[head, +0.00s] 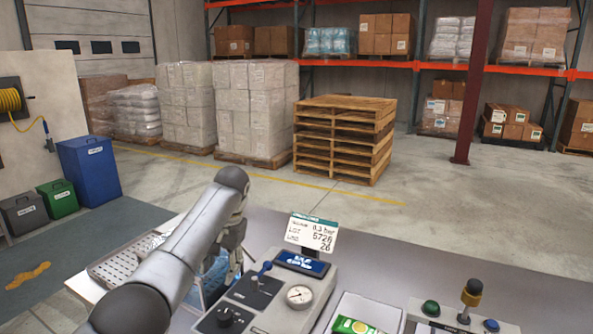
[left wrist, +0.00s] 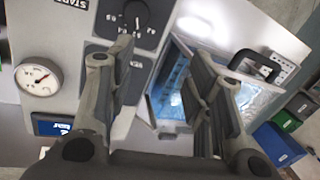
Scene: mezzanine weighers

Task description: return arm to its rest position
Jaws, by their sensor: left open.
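My left arm comes in from the lower left in the head view, bends at the top and points down. Its left gripper (head: 236,262) hangs above the back left of a grey control panel (head: 262,303). In the left wrist view the two fingers of the left gripper (left wrist: 160,85) are spread apart with nothing between them. Below them lie the panel, with a black dial (left wrist: 136,18) and a round gauge (left wrist: 38,78), and an open bin with blue, shiny contents (left wrist: 172,85). My right gripper is in neither view.
The panel carries a gauge (head: 299,295), a blue lever (head: 264,268) and a display (head: 302,263), with a sign (head: 312,233) behind. A perforated tray (head: 122,264) lies left, partly behind my arm. A button box (head: 452,318) stands right. The back right counter is bare.

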